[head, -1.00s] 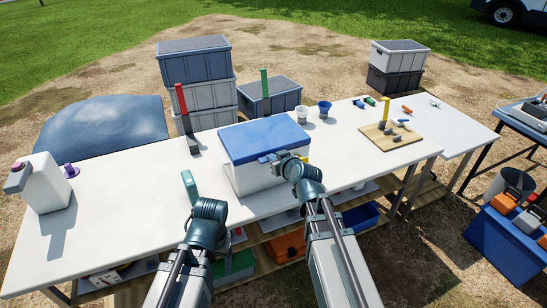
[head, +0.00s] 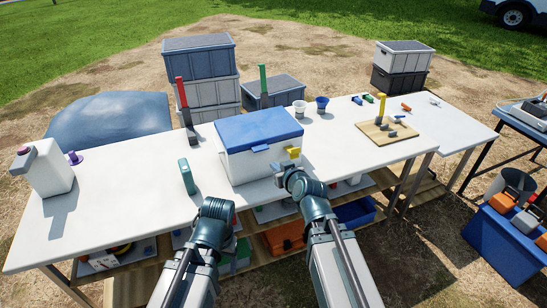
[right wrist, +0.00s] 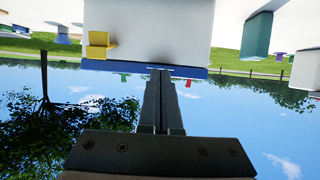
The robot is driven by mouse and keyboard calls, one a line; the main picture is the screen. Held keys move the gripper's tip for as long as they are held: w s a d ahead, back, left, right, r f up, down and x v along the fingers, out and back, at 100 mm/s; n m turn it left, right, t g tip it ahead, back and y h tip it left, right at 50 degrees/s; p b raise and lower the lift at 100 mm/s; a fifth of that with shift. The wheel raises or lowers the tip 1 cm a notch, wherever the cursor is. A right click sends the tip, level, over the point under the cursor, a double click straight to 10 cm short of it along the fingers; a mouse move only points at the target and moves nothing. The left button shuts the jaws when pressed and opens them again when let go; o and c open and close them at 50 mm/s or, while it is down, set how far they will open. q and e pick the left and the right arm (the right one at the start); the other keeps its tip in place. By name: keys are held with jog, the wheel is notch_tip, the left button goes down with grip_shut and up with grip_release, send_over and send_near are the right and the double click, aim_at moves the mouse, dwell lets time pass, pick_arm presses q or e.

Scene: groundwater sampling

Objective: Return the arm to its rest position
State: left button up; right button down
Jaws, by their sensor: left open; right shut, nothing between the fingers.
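My right gripper (head: 279,171) is shut and empty, just in front of the white cooler (head: 238,166) with the blue lid (head: 262,126). The lid lies closed on the cooler, and a yellow fitting (head: 293,152) shows at its right front. The right wrist view is upside down. There my shut fingers (right wrist: 161,74) point at the lid edge (right wrist: 195,72), with the yellow fitting (right wrist: 98,45) to the left. My left gripper (head: 216,203) is low over the front table edge, right of a standing teal object (head: 187,176). Its fingers are mostly hidden by the wrist.
A white jug (head: 48,172) stands at the left. Red (head: 180,95) and green (head: 263,80) upright handles stand behind the cooler, with two small cups to the right. A wooden board (head: 372,138) carries a yellow upright. Shelves with bins lie below the table (head: 120,200).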

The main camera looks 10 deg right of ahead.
jog(key=s+a+f+n+g+p, duration=0.2)
jog(key=s+a+f+g+p, duration=0.3)
jog(key=s+a+g, duration=0.4)
jog(key=s+d+g+h+p, duration=0.1)
jog(key=s+g+h+p, duration=0.2)
jog(key=s, duration=1)
jog(key=shift+s+m+g+h, duration=0.25)
jog(key=shift+m+g+h, duration=0.05)
jog(key=shift+g+h, duration=0.35)
